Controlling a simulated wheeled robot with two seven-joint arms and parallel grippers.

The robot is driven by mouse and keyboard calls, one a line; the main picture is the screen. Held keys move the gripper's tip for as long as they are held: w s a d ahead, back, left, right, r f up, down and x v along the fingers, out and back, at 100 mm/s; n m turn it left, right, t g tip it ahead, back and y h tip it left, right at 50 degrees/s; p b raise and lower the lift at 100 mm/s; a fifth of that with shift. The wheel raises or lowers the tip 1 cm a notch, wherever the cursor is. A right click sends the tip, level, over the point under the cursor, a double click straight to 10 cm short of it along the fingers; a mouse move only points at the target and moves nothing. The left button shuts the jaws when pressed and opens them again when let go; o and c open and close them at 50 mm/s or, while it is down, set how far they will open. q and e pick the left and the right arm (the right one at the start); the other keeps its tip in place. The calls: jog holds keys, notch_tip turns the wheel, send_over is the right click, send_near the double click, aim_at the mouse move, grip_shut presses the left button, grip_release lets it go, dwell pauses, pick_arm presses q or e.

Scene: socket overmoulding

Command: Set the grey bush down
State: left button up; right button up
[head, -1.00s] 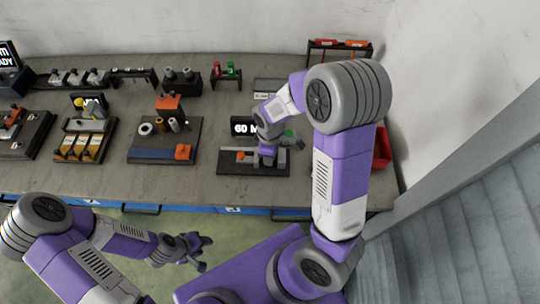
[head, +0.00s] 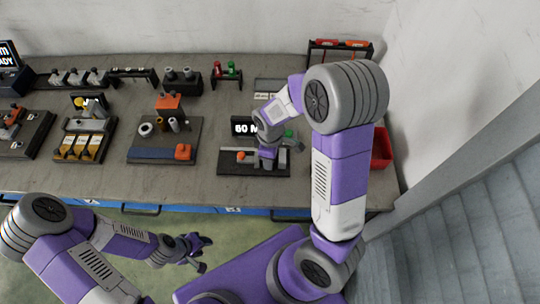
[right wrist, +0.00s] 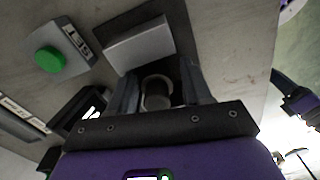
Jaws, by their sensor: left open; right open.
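The grey bush (right wrist: 157,95), a short round piece with an open bore, stands between the spread fingers of my right gripper (right wrist: 159,84) in the right wrist view. It is close to both fingers; its base is partly hidden, so I cannot tell exactly what it rests on. In the head view my right gripper (head: 267,163) is over the dark fixture plate (head: 232,171) at the front right of the bench and hides the bush. My left gripper (head: 203,253) is open and empty, in front of the bench edge.
A grey block (right wrist: 140,45) stands close beyond the right fingers. A green button (right wrist: 49,60) on a grey box and a small display (head: 243,126) are near. A board (head: 140,154) with rings and an orange block lies left. Bare bench lies between the boards.

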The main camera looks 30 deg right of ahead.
jog(key=shift+w+d+r+p, duration=0.2)
jog(key=shift+w+r+p, duration=0.1)
jog(key=shift+r, duration=0.3)
jog(key=r+p, duration=0.1)
jog(key=r, duration=0.4)
jog(key=r+p, duration=0.2)
jog(key=r, duration=0.4)
jog(key=shift+s+a+r, duration=0.1)
jog(key=shift+s+r, duration=0.05)
jog(key=shift+s, duration=0.05)
